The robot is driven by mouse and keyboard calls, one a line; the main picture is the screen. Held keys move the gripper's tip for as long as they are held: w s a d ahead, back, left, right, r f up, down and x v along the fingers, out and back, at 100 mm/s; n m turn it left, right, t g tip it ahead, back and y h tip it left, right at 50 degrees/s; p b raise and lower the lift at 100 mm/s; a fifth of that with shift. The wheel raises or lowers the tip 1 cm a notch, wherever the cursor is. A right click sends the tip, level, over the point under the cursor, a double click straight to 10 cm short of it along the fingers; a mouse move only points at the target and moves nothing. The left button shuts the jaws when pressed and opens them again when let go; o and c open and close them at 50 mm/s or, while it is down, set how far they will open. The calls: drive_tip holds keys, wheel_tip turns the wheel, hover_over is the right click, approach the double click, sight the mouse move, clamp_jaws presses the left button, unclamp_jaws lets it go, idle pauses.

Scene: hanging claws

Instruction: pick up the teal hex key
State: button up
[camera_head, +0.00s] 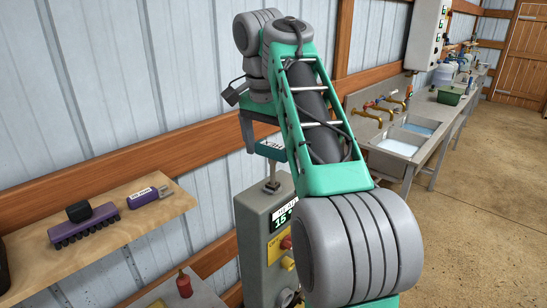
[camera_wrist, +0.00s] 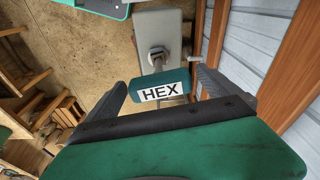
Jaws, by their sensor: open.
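The teal hex key (camera_wrist: 146,88) has a block-shaped handle with a white "HEX" label. In the wrist view it lies between my two fingers, with a gap visible on each side. In the head view the teal key (camera_head: 272,151) is above the upright post on top of a grey machine (camera_head: 258,212). My gripper (camera_wrist: 160,78) is open and empty, its dark fingers flanking the key. How deep the fingers reach around the key is hard to tell. In the head view my arm partly hides the gripper and the machine.
A wooden shelf (camera_head: 120,232) at left holds a purple toothed tool (camera_head: 84,226) and a smaller purple-and-grey item (camera_head: 150,195). A wall with wooden rails (camera_head: 120,168) runs close behind. A sink (camera_head: 405,140) with brass taps stands at right. The floor (camera_head: 470,220) at right is clear.

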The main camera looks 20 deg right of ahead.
sight(274, 181)
drive_tip(key=f, duration=0.3)
drive_tip(key=shift+w+d+f+b, duration=0.15)
drive_tip(key=shift+d+b, duration=0.15)
drive_tip(key=shift+b, duration=0.05)
drive_tip(key=c, duration=1.7)
drive_tip(key=shift+r+p, duration=0.5)
drive_tip(key=shift+r, duration=1.1)
drive_tip(key=s+a+r+p, duration=0.2)
drive_tip(key=s+r, duration=0.8)
drive_tip(key=s, duration=0.4)
